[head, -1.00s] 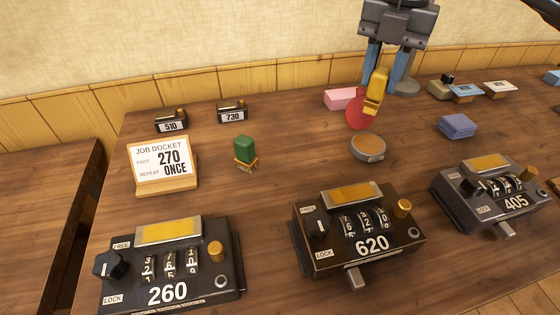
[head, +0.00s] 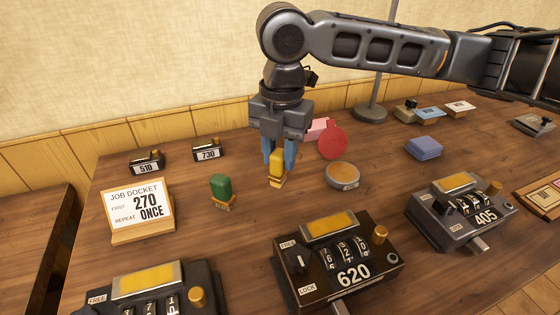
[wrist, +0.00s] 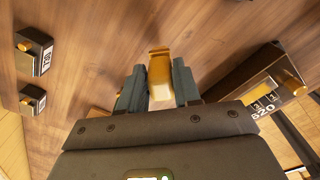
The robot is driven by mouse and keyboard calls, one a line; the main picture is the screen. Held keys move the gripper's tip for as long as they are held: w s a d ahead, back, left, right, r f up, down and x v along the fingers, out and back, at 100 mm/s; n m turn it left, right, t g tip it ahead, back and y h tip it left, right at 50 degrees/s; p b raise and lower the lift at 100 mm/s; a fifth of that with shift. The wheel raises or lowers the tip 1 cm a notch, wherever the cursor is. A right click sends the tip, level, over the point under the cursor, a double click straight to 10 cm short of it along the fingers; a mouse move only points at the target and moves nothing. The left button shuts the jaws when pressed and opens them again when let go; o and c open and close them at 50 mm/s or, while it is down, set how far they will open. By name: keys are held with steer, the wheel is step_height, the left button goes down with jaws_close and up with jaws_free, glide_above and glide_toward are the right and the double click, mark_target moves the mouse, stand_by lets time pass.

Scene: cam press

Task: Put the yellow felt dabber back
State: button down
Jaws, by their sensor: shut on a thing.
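The yellow felt dabber (head: 277,165) is held between the blue fingers of my gripper (head: 279,158). It hangs pad down, close above or at the table between the green dabber and the round tin; I cannot tell whether it touches. In the wrist view the yellow dabber (wrist: 160,80) sits between the two fingers (wrist: 158,88).
The job docket (head: 138,209) stands at the left. Numbering machines 620 (head: 338,258), 405 (head: 462,208) and another at front left (head: 150,290) line the front. Small 510 (head: 146,162) and 730 (head: 207,152) blocks are behind. A pink block (head: 318,128) and blue block (head: 423,147) lie farther right.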

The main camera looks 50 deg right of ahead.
mark_target(282, 150)
steer(key=shift+f, duration=1.25)
steer(key=shift+f, duration=0.1)
steer(key=c, duration=0.8)
jaws_free()
step_height(282, 150, up, 12)
steer(key=shift+s+d+r, duration=0.1)
steer(key=shift+d+r, duration=0.05)
